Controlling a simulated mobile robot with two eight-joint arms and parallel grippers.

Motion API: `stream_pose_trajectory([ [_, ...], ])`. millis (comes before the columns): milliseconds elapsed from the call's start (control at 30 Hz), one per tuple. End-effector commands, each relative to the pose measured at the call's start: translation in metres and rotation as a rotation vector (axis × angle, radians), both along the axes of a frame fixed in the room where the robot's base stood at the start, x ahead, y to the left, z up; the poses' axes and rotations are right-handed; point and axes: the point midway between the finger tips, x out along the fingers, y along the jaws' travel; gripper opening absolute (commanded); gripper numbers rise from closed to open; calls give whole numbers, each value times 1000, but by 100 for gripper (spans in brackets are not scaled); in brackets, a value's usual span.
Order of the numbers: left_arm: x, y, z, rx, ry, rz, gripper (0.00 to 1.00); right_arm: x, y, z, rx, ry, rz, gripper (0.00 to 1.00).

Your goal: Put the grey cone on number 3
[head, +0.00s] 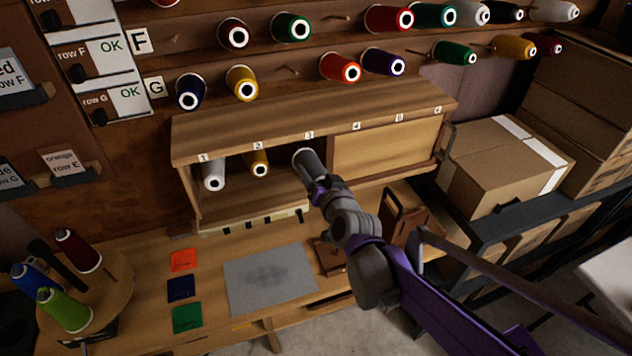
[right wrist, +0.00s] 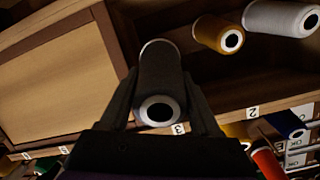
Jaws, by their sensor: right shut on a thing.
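The grey cone (right wrist: 160,85) is between the two fingers of my right gripper (right wrist: 165,100) in the right wrist view, its ringed end facing the camera. The gripper reaches into the cabinet opening just below the number 3 label (head: 309,135), right of the yellow cone. The number 3 label also shows beside the cone in the right wrist view (right wrist: 178,128). Any peg behind the cone is hidden. My left gripper is not in view.
A white cone (head: 214,175) sits under number 1 and a yellow cone (head: 258,163) under number 2. A closed wooden panel (head: 385,150) covers the cabinet's right half. Cones hang on the wall above. A cardboard box (head: 490,165) stands to the right.

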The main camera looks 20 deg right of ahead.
Motion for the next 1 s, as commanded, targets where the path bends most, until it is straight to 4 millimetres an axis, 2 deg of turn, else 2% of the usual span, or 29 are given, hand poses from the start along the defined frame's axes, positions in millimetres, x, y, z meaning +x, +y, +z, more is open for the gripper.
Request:
stream_pose_trajectory([
  [733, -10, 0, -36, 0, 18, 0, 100, 74, 3, -18, 0, 1, 0, 0],
  [1000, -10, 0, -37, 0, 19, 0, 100, 98, 4, -21, 0, 0, 0, 0],
])
